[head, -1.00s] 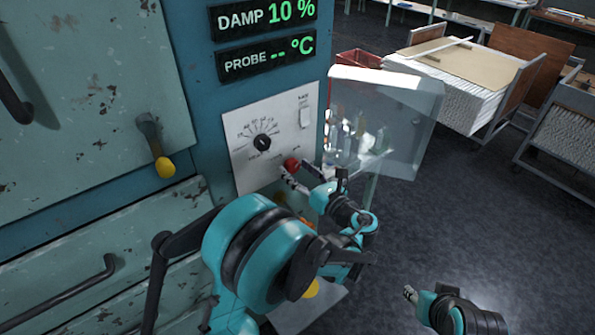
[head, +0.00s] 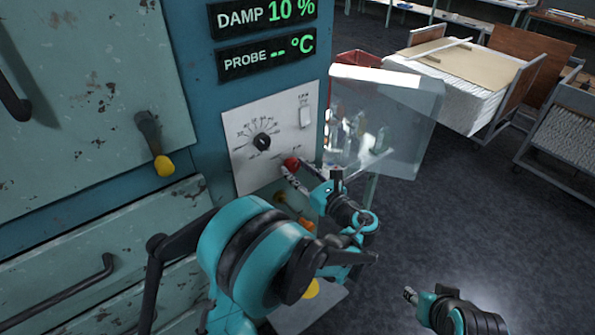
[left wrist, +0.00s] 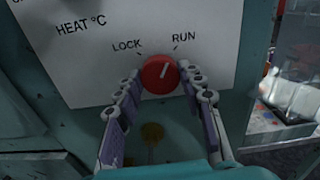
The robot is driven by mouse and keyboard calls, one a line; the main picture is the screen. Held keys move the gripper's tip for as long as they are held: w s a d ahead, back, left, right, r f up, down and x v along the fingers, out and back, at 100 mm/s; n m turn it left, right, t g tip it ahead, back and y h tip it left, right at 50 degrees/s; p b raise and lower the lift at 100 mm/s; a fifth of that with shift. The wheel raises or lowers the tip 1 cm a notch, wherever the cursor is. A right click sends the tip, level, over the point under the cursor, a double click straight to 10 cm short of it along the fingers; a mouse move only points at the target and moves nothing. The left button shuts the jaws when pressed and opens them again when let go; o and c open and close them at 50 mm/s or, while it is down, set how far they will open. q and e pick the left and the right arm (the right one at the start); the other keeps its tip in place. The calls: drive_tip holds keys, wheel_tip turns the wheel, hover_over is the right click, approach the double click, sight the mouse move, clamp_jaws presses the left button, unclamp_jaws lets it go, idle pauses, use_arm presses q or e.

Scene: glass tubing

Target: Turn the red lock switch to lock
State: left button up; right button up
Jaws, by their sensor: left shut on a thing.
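The red lock switch (head: 291,164) is a round knob low on the white control panel. In the left wrist view the red knob (left wrist: 160,73) sits below the printed words LOCK and RUN, and its white mark points up and slightly right, nearer RUN. My left gripper (head: 290,170) is shut on the knob. In the left wrist view its two fingers (left wrist: 163,82) bracket the knob from left and right. My right gripper (head: 409,294) hangs low over the floor at the right, apart from everything; its jaw state is unclear.
A heat dial (head: 262,142) and a white rocker switch (head: 306,117) are on the same panel. A clear hinged cover (head: 400,115) juts out to the right of it. A yellow-tipped handle (head: 163,165) is at the left.

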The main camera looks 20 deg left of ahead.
use_arm(q)
drive_tip(key=n, duration=0.3)
drive_tip(key=shift+n+b, duration=0.3)
drive_tip(key=n, duration=0.3)
drive_tip(key=shift+n, duration=0.3)
drive_tip(key=n+b, duration=0.1)
drive_tip(key=n, duration=0.2)
drive_tip(key=shift+n, duration=2.4)
drive_tip(key=o, duration=1.2)
drive_tip(key=shift+c, duration=0.2)
drive_tip(key=shift+s, duration=0.1)
